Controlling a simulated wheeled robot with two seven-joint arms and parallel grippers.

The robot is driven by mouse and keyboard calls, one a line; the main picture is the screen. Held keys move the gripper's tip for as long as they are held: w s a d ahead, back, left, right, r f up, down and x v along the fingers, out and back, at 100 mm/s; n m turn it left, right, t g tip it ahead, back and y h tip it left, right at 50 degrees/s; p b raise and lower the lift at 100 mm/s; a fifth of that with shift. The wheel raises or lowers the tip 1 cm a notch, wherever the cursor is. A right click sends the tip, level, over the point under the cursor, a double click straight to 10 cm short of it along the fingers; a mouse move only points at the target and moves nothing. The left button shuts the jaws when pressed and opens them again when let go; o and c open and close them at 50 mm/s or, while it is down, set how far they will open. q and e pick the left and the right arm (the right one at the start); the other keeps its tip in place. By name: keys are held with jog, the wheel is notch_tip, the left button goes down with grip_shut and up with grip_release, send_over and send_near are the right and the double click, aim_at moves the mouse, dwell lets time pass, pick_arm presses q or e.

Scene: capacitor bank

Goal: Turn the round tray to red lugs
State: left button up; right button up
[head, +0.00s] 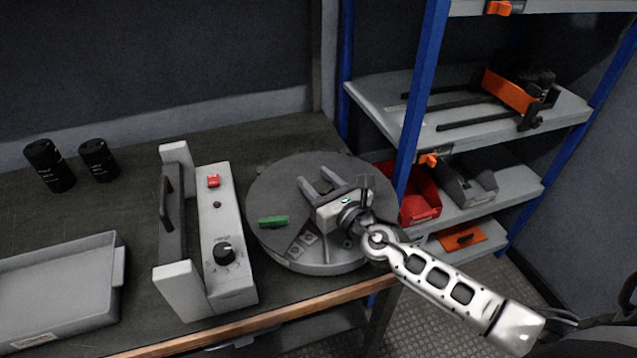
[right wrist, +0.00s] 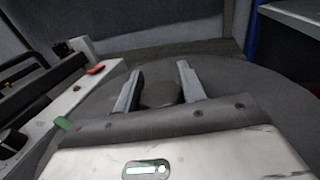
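The round grey tray (head: 268,185) lies flat on the bench, right of the white control box. A reddish patch with small pale lugs (head: 299,246) is at the tray's near edge, partly hidden by my gripper. My right gripper (head: 316,178) is over the tray, fingers pointing away and spread. In the right wrist view, a dark rounded knob (right wrist: 160,93) stands between the fingers; contact is unclear. My left gripper is out of view.
The white control box (head: 222,255) with black handle, red switch and dial stands close left of the tray. A grey bin (head: 118,265) and two black cylinders (head: 98,160) are further left. A blue-posted shelf (head: 408,140) with a red bin (head: 420,205) stands at right.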

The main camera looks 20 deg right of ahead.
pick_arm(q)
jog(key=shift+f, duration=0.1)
pick_arm(e)
jog(key=o, duration=0.4)
jog(key=shift+s, duration=0.15)
jog(key=s+b, duration=0.1)
jog(key=s, duration=0.3)
jog(key=s+d+b, duration=0.1)
jog(key=s, duration=0.4)
jog(key=s+d+b, duration=0.1)
jog(key=s, duration=0.4)
jog(key=shift+s+d+f, duration=0.1)
jog(key=shift+d+f, duration=0.05)
jog(key=shift+d, duration=0.1)
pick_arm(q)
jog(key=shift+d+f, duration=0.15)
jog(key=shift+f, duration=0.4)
pick_arm(e)
jog(key=shift+s+d+r, duration=0.1)
jog(key=shift+s+r, duration=0.1)
jog(key=shift+s, duration=0.45)
